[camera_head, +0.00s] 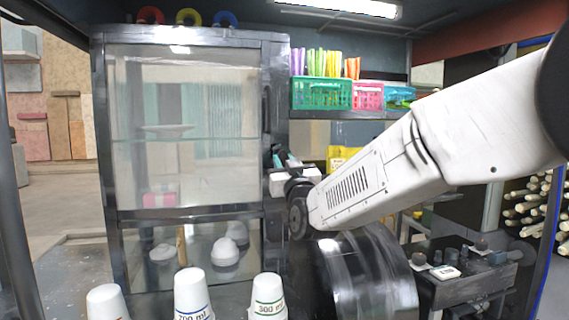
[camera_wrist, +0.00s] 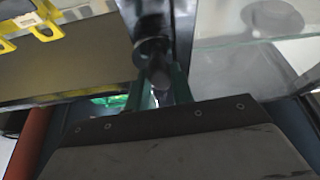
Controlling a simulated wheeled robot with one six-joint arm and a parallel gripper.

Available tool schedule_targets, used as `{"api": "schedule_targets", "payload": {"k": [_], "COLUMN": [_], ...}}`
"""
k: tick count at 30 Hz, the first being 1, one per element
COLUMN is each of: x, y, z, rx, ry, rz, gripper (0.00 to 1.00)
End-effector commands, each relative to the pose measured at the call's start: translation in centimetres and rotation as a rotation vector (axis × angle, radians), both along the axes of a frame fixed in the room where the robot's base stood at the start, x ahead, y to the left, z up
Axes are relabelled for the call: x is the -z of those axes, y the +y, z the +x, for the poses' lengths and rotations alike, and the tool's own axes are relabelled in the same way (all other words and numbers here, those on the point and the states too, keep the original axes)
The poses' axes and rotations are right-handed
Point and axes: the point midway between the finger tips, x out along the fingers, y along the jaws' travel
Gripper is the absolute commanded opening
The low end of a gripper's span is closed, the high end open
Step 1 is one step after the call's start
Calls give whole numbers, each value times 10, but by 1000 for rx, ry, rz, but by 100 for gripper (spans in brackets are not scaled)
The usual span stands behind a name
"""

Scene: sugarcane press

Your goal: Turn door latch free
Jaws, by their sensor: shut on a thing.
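A glass-fronted cabinet (camera_head: 190,130) with a dark metal frame stands left of my arm. In the wrist view, a dark latch knob (camera_wrist: 156,66) is on the cabinet's dark frame post (camera_wrist: 155,18). My gripper (camera_wrist: 158,92) is shut on the latch, with its green-tinted fingers on either side of it. In the head view my gripper (camera_head: 281,158) is at the right edge of the cabinet. The latch is mostly hidden there by the gripper and wrist. The cabinet front looks closed.
Paper cups (camera_head: 192,294) stand in front of the cabinet. Inside are a pink item (camera_head: 160,199) and pale rounded objects (camera_head: 226,250). A shelf with a green basket (camera_head: 321,94) is behind my arm. A dark drum (camera_head: 365,278) sits below my arm.

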Motion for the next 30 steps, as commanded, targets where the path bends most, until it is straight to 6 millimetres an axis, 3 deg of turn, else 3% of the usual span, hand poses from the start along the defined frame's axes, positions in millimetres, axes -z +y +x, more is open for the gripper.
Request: {"api": "schedule_targets", "payload": {"k": [23,24,25,30], "x": [3,3,3,1], "y": [1,1,1,1], "z": [0,0,0,0], "rx": [-1,-1,-1,-1], "ry": [32,32,32,29], "rz": [88,88,88,89], "gripper": [1,34,43,45]}}
